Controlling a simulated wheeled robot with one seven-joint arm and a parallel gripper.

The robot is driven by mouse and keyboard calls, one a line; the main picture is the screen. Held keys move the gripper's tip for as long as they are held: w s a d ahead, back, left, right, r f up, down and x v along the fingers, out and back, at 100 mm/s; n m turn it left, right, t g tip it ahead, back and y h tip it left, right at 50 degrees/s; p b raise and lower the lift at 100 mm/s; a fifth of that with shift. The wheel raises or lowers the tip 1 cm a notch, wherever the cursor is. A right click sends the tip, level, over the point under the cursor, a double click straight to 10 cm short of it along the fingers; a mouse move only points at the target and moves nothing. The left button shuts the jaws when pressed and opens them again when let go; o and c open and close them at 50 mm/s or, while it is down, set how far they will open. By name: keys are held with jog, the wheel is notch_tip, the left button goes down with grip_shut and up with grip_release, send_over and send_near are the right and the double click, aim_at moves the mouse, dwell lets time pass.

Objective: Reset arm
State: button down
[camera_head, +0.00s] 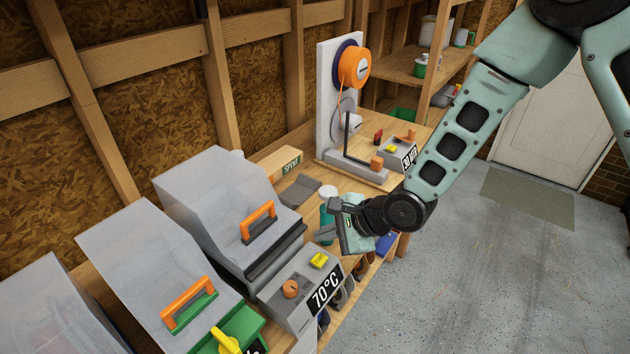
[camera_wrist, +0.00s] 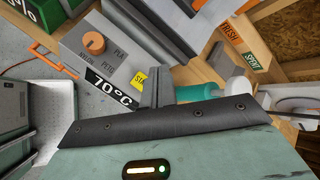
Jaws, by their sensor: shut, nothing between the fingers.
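My arm reaches in from the upper right of the head view, and my gripper (camera_head: 327,222) is at its lower end. The gripper is shut and empty. It hangs over the front edge of the bench, near the control box reading 70°C (camera_head: 300,290) and a teal cylinder (camera_head: 326,222) partly hidden behind it.
Grey machines with orange handles (camera_head: 258,221) line the bench at the left. A spool stand with an orange reel (camera_head: 353,66) rises at the back. A box marked SPENT (camera_head: 279,163) lies by the wall. The concrete floor (camera_head: 470,270) at the right is clear.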

jog(key=shift+s+r+n, duration=0.15)
jog(key=shift+r+n, duration=0.05)
jog(key=shift+n, duration=0.1)
jog(key=s+d+r+n+g+h+b, duration=0.1)
jog(key=s+d+r+n+h, duration=0.1)
jog(key=s+n, duration=0.5)
jog(key=s+d+r+n+g+h+b, duration=0.1)
jog(key=s+d+r+n+h+b, duration=0.1)
jog(key=s+d+r+n, duration=0.3)
jog(key=s+d+r+n+g+h+b, duration=0.2)
jog(key=s+d+r+n+h, duration=0.1)
jog(key=s+n, duration=0.6)
jog(key=shift+s+d+r+h, duration=0.35)
jog(key=shift+s+r, duration=0.45)
jog(key=shift+s, duration=0.45)
